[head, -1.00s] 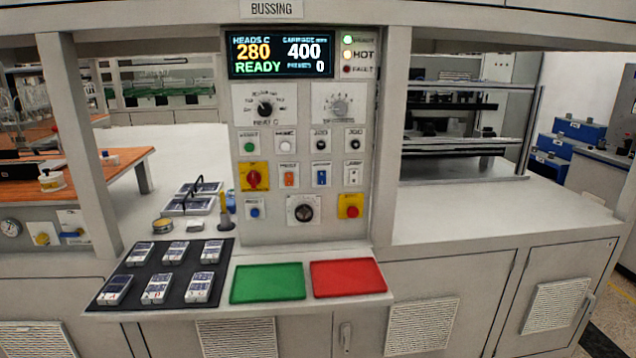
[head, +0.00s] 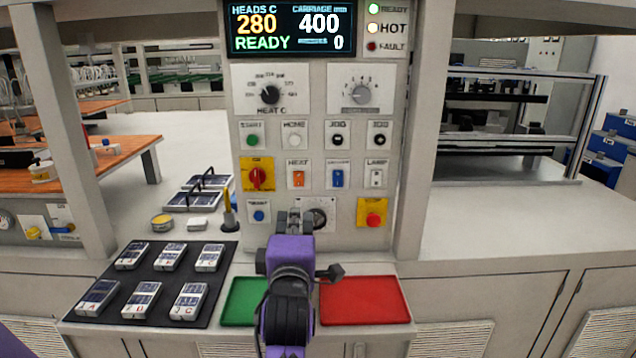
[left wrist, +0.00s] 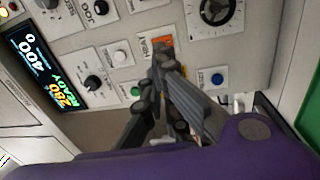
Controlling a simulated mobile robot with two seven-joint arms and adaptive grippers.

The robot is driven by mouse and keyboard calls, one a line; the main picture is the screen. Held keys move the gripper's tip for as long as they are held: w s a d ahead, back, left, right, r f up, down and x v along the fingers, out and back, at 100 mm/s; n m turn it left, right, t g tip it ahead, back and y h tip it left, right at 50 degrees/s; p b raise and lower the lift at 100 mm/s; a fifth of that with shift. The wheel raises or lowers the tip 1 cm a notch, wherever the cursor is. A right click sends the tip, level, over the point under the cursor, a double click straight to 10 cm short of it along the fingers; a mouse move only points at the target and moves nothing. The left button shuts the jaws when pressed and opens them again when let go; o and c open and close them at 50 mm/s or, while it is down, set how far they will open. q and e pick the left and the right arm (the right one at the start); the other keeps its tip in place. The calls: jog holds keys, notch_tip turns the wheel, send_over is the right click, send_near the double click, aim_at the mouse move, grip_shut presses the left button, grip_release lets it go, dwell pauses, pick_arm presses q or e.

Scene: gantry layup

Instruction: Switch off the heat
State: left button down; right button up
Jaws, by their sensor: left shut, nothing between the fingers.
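The orange HEAT switch (head: 298,179) sits in a white plate on the control panel, right of the red rotary switch. It also shows in the left wrist view (left wrist: 167,42), partly behind my fingertips. My left gripper (head: 294,216), on a purple arm, is in front of the lower panel, below the HEAT switch in the head view. In the left wrist view its fingers (left wrist: 163,56) are shut and empty, close to the orange switch; I cannot tell whether they touch it. The HEAT C dial (head: 269,95) is above. The display (head: 292,29) reads 280, 400 and READY. My right gripper is out of view.
A red rotary switch on yellow (head: 256,178), a blue switch (head: 337,179) and a lower dial (head: 318,218), partly covered by my gripper, are nearby. A red button on yellow (head: 373,219) is right. Green (head: 242,300) and red (head: 365,300) trays lie below. The HOT lamp (head: 373,28) looks lit.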

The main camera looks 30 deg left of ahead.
pick_arm(q)
jog(key=p, duration=0.2)
send_near(298, 177)
jog(key=x, duration=0.6)
jog(key=shift+r, duration=0.15)
jog(key=shift+w+a, duration=0.25)
jog(key=shift+w, duration=0.15)
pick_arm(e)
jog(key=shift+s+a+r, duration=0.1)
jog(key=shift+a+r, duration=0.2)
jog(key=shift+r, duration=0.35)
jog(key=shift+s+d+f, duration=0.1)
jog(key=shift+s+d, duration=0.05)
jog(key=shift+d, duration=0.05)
